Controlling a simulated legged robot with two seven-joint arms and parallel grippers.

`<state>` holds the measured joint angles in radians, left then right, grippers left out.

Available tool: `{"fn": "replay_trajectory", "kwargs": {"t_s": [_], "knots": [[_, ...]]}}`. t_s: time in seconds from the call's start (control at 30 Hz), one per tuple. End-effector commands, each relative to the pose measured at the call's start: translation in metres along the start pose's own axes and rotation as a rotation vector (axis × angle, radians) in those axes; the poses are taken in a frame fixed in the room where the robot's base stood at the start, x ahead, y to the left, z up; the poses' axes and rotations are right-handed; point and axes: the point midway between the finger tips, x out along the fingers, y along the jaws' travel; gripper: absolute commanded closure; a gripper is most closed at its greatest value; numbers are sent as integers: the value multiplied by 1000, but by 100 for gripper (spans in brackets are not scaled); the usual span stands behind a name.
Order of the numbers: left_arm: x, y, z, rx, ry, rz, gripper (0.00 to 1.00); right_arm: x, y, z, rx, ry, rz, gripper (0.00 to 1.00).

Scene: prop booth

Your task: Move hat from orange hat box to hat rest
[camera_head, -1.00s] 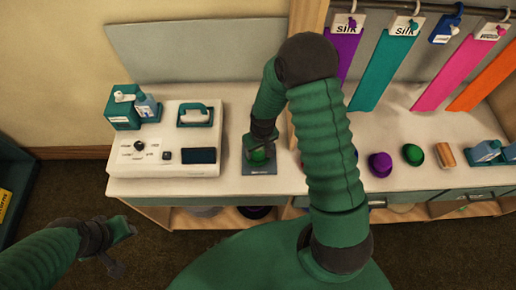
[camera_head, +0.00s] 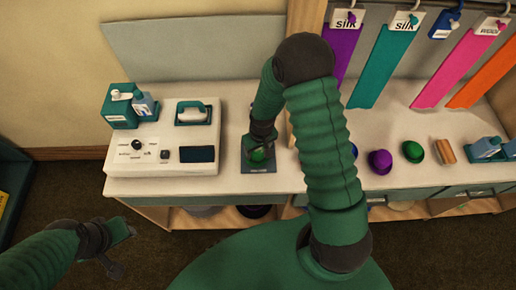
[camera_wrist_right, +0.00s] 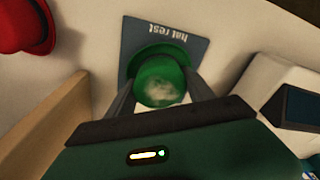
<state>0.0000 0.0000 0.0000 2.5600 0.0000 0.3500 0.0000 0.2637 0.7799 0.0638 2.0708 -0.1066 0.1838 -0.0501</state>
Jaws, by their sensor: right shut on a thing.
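A green hat (camera_wrist_right: 160,78) is between the fingers of my right gripper (camera_wrist_right: 158,98), which is shut on it. The hat is over the dark blue-grey hat rest (camera_wrist_right: 184,42), a square mat with its name printed on it. In the head view my right gripper (camera_head: 262,145) and the green hat (camera_head: 258,157) are over the same mat (camera_head: 258,168) on the counter; I cannot tell whether the hat touches it. My left gripper (camera_head: 122,248) is at the lower left, away from the counter, its fingers apart and empty. I cannot make out an orange hat box.
A white control unit (camera_head: 170,135) stands left of the mat. A red hat (camera_wrist_right: 24,26) and a wooden divider (camera_wrist_right: 42,118) show in the wrist view. Fabric strips hang behind.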

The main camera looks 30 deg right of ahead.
Motion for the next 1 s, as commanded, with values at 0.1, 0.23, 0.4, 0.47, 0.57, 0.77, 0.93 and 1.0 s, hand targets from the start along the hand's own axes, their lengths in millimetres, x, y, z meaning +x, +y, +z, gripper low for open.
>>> {"fn": "replay_trajectory", "kwargs": {"t_s": [0.1, 0.23, 0.4, 0.47, 0.57, 0.77, 0.93, 1.0], "knots": [[4, 0, 1, 0, 0, 0, 64, 5, -1, 1, 0, 0, 0, 76], [4, 0, 1, 0, 0, 0, 64, 6, -1, 1, 0, 0, 0, 76], [3, 0, 1, 0, 0, 0, 64, 5, -1, 1, 0, 0, 0, 76], [3, 0, 1, 0, 0, 0, 64, 5, -1, 1, 0, 0, 0, 76], [3, 0, 1, 0, 0, 0, 64, 5, -1, 0, 0, 0, 0, 26], [3, 0, 1, 0, 0, 0, 64, 5, -1, 0, 0, 0, 0, 13], [3, 0, 1, 0, 0, 0, 64, 5, -1, 0, 0, 0, 0, 13], [3, 0, 1, 0, 0, 0, 64, 2, -1, 0, 0, 2, 0, 13]]}}
